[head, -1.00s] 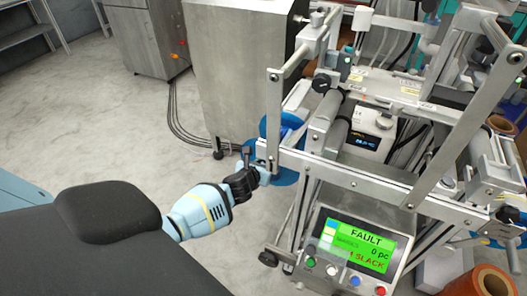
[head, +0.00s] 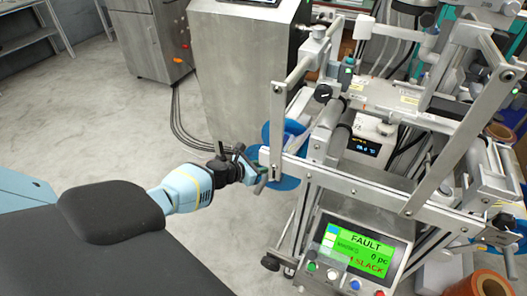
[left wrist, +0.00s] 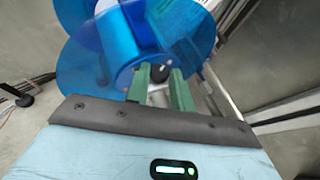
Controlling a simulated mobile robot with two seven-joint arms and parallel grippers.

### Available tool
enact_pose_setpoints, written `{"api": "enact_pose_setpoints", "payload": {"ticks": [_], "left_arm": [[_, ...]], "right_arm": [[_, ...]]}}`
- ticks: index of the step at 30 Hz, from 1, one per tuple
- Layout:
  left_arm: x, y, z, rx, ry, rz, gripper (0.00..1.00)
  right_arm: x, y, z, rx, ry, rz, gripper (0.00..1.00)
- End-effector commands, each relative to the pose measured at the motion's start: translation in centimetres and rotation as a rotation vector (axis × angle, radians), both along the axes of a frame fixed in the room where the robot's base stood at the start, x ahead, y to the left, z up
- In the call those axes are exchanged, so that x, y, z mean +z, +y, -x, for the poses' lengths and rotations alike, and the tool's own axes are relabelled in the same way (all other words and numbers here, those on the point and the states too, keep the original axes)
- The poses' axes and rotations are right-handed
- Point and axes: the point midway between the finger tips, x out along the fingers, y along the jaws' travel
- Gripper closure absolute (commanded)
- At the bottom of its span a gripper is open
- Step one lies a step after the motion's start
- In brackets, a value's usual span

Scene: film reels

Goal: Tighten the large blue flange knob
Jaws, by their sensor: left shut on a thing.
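The large blue flange (head: 288,184) is at the left end of the machine's roller frame, partly hidden behind a metal bar. In the left wrist view its translucent blue discs (left wrist: 85,78) fill the top, with a blue hub (left wrist: 122,42) between them. My left gripper (head: 252,168) is at the flange's near side. Its two green fingers (left wrist: 160,86) are on either side of the small dark knob end (left wrist: 159,73) at the hub and are shut on it. The exact contact is partly hidden by the fingers. My right gripper is not in view.
A metal frame bar (head: 350,187) runs close beside my left gripper. Below it, a control panel (head: 350,255) shows a green screen reading FAULT and SLACK. A steel cabinet (head: 235,75) stands behind.

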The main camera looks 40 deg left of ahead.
Motion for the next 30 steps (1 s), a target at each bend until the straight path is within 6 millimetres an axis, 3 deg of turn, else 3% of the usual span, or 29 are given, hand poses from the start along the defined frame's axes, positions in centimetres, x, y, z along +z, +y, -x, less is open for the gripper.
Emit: {"api": "enact_pose_setpoints", "payload": {"ticks": [10, 11, 15, 30], "left_arm": [[-0.02, -0.10, -0.01, -0.003, 0.000, 0.000, 1.00], [-0.02, -0.10, -0.01, -0.003, 0.000, 0.000, 0.73], [-0.01, -0.08, 0.00, -0.002, 0.000, 0.000, 0.55], [0.14, 0.01, -0.08, 0.007, -0.002, -0.001, 0.55]], "right_arm": [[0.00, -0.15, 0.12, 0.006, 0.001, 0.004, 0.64], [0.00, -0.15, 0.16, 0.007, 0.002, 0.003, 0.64], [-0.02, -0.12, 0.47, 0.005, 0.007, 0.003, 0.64], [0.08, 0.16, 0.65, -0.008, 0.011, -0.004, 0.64]]}}
